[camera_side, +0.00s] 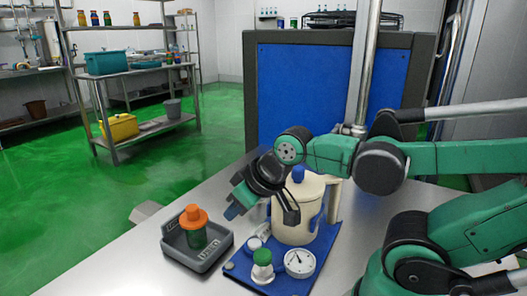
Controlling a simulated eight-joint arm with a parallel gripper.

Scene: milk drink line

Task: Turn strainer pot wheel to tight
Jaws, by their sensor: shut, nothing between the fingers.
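The cream strainer pot (293,218) with a blue knob on its lid stands upright on a blue base plate (240,270). A round white dial with a dark needle (299,263) is at its front. A white fitting with a green top (262,258) stands left of the dial, and a small pale fitting (254,243) sits behind it. I cannot tell for sure which part is the wheel. My gripper (233,211) is shut and empty, left of the pot's upper part and above the base plate. My wrist hides part of the pot's upper left side.
A grey tray (182,254) holding a green container with an orange cap (194,217) lies left of the base plate. A blue panel in a dark frame (300,95) and a metal post (363,65) stand behind. The steel table (118,262) is bare at the front left.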

